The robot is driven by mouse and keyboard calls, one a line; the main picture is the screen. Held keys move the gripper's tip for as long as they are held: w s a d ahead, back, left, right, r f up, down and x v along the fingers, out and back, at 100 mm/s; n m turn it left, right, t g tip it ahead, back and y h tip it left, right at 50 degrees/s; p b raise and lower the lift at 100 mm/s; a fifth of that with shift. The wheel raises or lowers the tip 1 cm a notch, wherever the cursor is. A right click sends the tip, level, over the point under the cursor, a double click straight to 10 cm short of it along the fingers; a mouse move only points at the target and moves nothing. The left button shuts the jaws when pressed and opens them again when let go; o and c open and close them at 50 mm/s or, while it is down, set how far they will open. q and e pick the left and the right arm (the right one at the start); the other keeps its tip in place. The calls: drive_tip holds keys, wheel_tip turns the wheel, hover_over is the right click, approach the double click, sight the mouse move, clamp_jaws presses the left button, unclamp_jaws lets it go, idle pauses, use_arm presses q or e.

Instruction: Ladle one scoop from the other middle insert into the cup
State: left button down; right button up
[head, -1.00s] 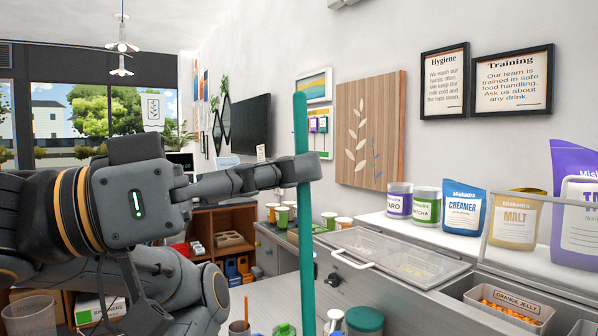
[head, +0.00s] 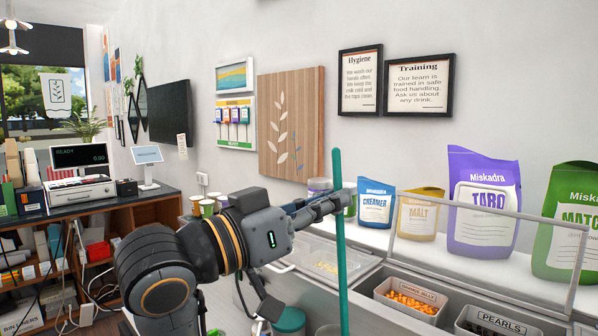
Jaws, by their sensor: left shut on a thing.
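My left gripper (head: 335,205) is shut on a long teal handle (head: 342,268), presumably the ladle's, held almost upright. The handle's top rises above the fingers and its lower end runs out of the bottom of the view, so any bowl is hidden. The orange jelly insert (head: 408,306) holds orange pieces and sits right of the handle in the counter. The pearls insert (head: 488,318) is at the lower right, with dark contents partly cut off. I cannot identify the task's cup in the head view. My right gripper is not in view.
A clear guard (head: 470,243) stands behind the inserts. Creamer (head: 375,204), malt (head: 419,215), taro (head: 482,205) and matcha (head: 570,225) pouches line the back shelf. A teal-lidded container (head: 290,320) is low in front.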

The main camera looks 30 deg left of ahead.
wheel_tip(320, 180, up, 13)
drive_tip(key=p, duration=1.1)
use_arm(q)
drive_tip(key=w+d+b, duration=0.1)
drive_tip(key=w+d, duration=0.2)
drive_tip(key=w, duration=1.1)
drive_tip(key=w+d+b, duration=0.2)
drive_tip(key=w+d, duration=0.1)
drive_tip(key=w, duration=1.1)
wheel_tip(320, 180, down, 6)
drive_tip(key=w+b, duration=0.1)
drive_tip(key=b, duration=0.3)
drive_tip(key=shift+a, duration=0.25)
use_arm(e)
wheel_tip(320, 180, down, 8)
use_arm(q)
drive_tip(key=shift+f+b, duration=0.15)
drive_tip(key=shift+b, duration=0.15)
